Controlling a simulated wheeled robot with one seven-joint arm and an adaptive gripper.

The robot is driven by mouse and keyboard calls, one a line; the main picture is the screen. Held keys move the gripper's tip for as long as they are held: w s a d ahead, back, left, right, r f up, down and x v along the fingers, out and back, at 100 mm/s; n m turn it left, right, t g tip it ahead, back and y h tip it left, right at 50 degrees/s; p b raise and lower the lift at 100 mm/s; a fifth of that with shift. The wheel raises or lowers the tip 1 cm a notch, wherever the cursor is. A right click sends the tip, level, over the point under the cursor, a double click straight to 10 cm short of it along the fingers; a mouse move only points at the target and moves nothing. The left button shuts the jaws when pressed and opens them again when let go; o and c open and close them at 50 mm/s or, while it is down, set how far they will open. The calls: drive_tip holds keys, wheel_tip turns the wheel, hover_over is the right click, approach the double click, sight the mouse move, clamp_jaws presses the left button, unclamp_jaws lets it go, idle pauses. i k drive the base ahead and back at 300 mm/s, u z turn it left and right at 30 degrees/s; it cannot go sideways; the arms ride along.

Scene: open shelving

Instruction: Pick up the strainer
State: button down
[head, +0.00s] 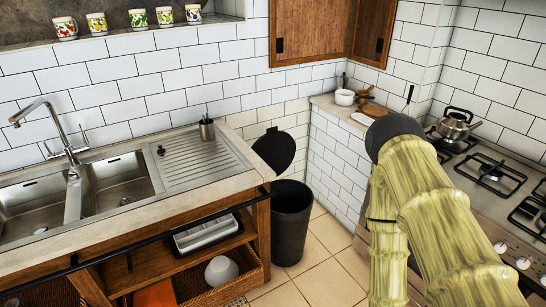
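I cannot make out a strainer for sure in the head view. A small dark item (161,150) lies at the left end of the sink's ribbed drainboard, too small to identify. A thin black handle-like shape (409,97) stands up by the right-hand counter, its lower part hidden behind my arm. My arm, yellowish with a dark rounded joint, fills the right side of the view and covers part of the counter and stove. My gripper is not in view, so its state does not show.
The double steel sink (120,185) is at left, with a dark cup of utensils (207,129) on its drainboard. A dark bin (291,225) with a raised lid stands beside it. A kettle (454,126) sits on the stove (490,170). A white pot (344,97) is on the corner counter. Tiled floor shows between.

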sight(125, 200)
drive_tip(key=z, duration=0.05)
drive_tip(key=k, duration=0.55)
drive_tip(key=u, duration=1.15)
drive_tip(key=i, duration=0.9)
drive_tip(key=u, duration=0.4)
